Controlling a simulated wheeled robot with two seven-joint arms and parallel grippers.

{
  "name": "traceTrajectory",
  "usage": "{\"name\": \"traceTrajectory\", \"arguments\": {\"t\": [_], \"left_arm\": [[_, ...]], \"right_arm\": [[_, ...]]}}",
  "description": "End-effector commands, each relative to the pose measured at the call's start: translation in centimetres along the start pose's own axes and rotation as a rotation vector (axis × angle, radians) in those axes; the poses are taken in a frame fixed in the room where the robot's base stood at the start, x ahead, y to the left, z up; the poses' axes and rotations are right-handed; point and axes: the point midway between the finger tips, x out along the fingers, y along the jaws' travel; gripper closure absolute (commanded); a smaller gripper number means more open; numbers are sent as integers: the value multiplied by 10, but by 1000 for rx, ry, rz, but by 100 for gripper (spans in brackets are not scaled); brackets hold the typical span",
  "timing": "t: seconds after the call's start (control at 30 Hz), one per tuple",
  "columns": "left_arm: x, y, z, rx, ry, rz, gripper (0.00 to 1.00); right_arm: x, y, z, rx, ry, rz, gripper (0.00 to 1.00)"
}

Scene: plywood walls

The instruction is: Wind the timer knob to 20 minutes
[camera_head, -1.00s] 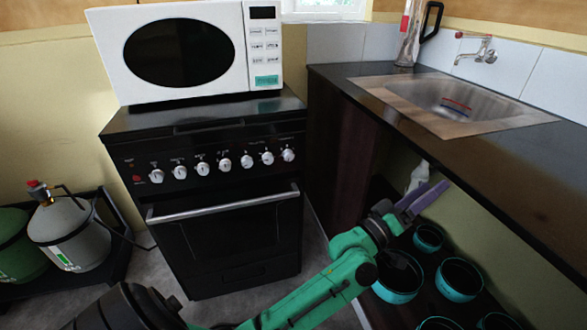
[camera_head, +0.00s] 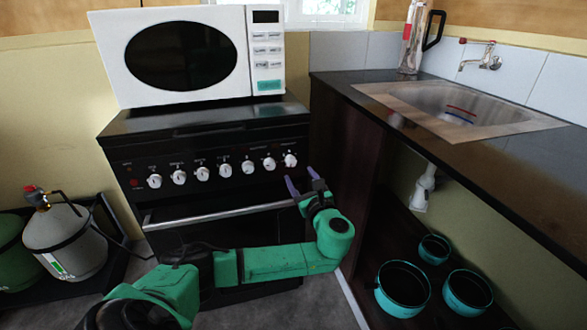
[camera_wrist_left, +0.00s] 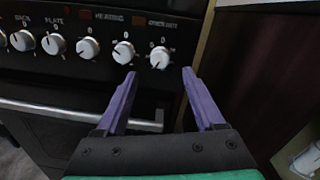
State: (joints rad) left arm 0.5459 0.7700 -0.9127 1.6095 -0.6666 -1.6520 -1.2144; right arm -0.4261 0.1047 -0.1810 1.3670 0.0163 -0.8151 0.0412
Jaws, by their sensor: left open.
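The black stove's front panel (camera_head: 215,160) bears a row of several white knobs, each with a dark pointer mark. I cannot tell from the small labels which one is the timer knob. The rightmost knob (camera_head: 290,160) also shows in the left wrist view (camera_wrist_left: 160,57), between and just beyond the purple fingertips. My left gripper (camera_head: 301,178) is open and empty in front of the panel's right end, a little below that knob; it also shows in the left wrist view (camera_wrist_left: 160,75). It appears apart from the knob. My right gripper is not in view.
The oven handle (camera_head: 220,214) runs below the knobs, under my left gripper. A dark cabinet side (camera_head: 340,150) stands close on the right. A white microwave (camera_head: 185,55) sits on the stove. Teal pots (camera_head: 402,288) stand on the lower shelf; gas bottles (camera_head: 65,240) stand at left.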

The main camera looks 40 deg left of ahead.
Motion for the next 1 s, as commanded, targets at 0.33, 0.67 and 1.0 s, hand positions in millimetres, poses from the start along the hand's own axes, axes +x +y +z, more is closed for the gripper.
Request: {"name": "traceTrajectory", "arguments": {"t": [0.33,0.67,1.0], "left_arm": [[65,0,-1,-2,1,0,29],[67,0,-1,-2,4,-1,56],[67,0,-1,-3,4,-1,100]], "right_arm": [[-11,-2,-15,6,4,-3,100],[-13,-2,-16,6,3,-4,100],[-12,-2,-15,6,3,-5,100]]}}
